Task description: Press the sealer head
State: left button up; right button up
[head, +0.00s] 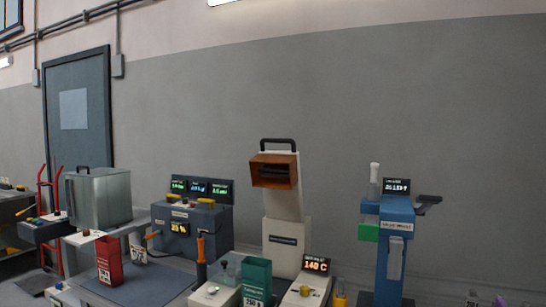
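A box with a red "140 C" display (316,264) stands at the bottom centre, with a cream housing (303,293) in front of it. The reading looks like a sealer temperature, but I cannot tell for sure which part is the sealer head. A tall cream machine (286,232) with a brown open-fronted box (274,171) and a black top handle (278,143) rises just behind. Neither of my grippers shows in the head view.
A red container (109,260) and a green container (256,280) stand on the bench. A grey control console (192,225) with several small screens is behind them. A blue machine (395,250) stands at right and a metal box (98,198) at left. A dark mat (150,287) has clear room.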

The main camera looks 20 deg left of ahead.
aim_at(282, 196)
jog(key=j+z, duration=0.55)
jog(key=z, duration=0.15)
jog(key=j+z, duration=0.45)
jog(key=j, duration=0.25)
jog(key=k+j+z, duration=0.1)
jog(key=j, duration=0.2)
jog(key=k+j+z, duration=0.1)
jog(key=j, duration=0.25)
jog(key=k+j, duration=0.15)
jog(key=j, duration=0.25)
jog(key=k+j, duration=0.1)
jog(key=j, duration=0.25)
jog(key=k+j, duration=0.15)
jog(key=j, duration=0.25)
jog(key=k+j, duration=0.1)
jog(key=j, duration=0.25)
